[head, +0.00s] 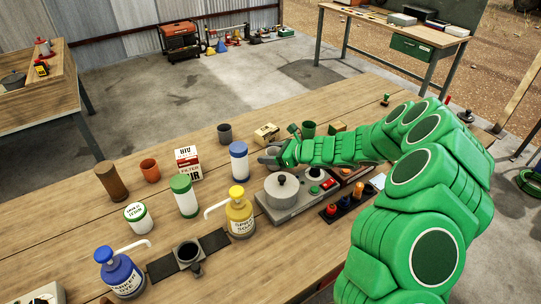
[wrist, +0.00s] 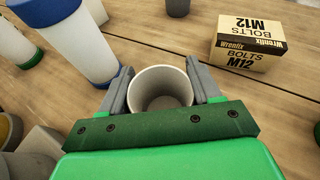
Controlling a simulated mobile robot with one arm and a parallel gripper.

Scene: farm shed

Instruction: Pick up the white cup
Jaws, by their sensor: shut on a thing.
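The white cup (wrist: 160,84) stands between the two grey fingers of my gripper (wrist: 161,90) in the wrist view. Its open mouth faces the camera and it looks empty inside. The fingers touch it on its left and right sides, and my gripper is shut on it. In the head view my gripper (head: 269,157) is low over the wooden table, and I cannot clearly make out the cup there. I cannot tell whether the cup's base touches the table.
A white bottle with a blue cap (head: 239,162) stands close left of my gripper. A bolts box (wrist: 247,43) and a dark grey cup (head: 224,133) are beyond it. A grey hotplate with a pot (head: 283,187) is in front.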

